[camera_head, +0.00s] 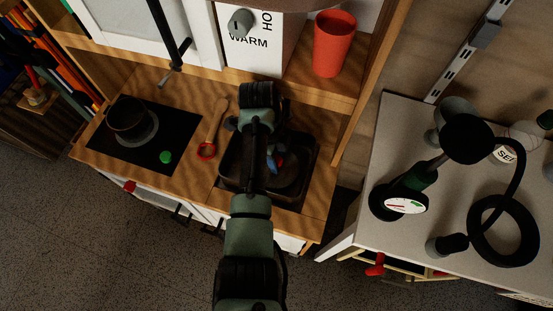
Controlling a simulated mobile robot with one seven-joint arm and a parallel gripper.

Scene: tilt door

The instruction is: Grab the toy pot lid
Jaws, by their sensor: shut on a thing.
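My arm reaches from the bottom of the view over the toy kitchen's dark sink (232,172). My gripper (277,160) is low over the sink, partly hidden by my own arm. It is shut on what looks like the toy pot lid (291,178), a dark round piece just below the fingers. The lid's edge blends into the dark basin, so its tilt and any contact with the basin are unclear. A small dark pot (129,117) stands on the black hob (181,124) at the left.
A red cup (333,44) stands on the shelf above. A grey table (390,118) with a pressure-gauge pump (405,204) and black hose is at the right.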

